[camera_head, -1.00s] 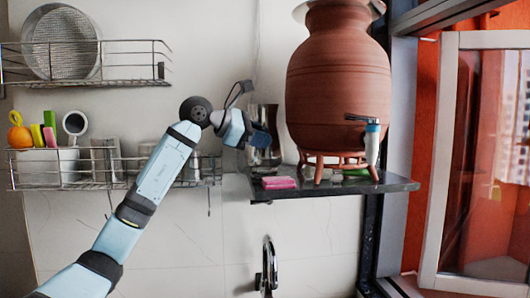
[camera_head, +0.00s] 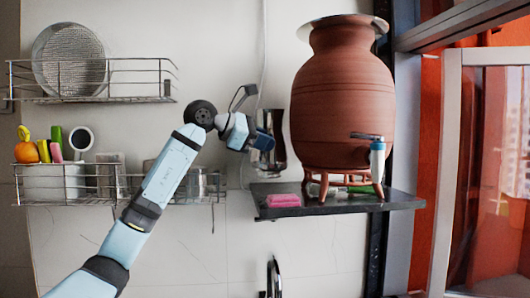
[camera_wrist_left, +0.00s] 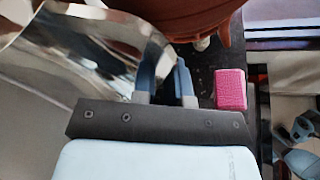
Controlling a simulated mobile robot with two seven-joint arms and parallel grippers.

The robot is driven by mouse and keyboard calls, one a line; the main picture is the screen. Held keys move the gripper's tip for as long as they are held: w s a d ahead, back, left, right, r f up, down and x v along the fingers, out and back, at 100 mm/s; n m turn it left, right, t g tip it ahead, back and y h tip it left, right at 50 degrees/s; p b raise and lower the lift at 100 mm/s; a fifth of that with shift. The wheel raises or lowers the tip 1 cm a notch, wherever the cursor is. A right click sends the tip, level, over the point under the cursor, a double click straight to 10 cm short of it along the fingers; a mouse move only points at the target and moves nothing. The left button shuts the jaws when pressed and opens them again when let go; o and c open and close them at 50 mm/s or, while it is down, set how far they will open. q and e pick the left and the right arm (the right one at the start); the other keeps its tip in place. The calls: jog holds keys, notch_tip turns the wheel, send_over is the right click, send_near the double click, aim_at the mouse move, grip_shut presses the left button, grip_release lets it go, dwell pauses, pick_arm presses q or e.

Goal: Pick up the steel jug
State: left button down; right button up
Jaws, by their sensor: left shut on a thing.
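The steel jug (camera_head: 279,128) is a shiny metal vessel left of the big clay pot. It is roughly upright, with its base a little above the dark shelf (camera_head: 335,205). My left gripper (camera_head: 262,139) is at its left side and shut on it, hiding part of it. In the left wrist view the jug's bright curved wall (camera_wrist_left: 85,45) fills the upper left, against the gripper fingers (camera_wrist_left: 166,85). The exact part held between the fingers is unclear.
The clay pot (camera_head: 342,100) with a tap stands on the shelf, close right of the jug. A pink sponge (camera_head: 284,200) lies on the shelf's front left. Wire racks (camera_head: 100,99) hang at left.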

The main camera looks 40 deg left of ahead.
pick_arm(q)
notch_tip(320, 180, up, 25)
jog(key=p, duration=0.2)
dwell(0.5)
jog(key=shift+f, duration=0.1)
dwell(0.3)
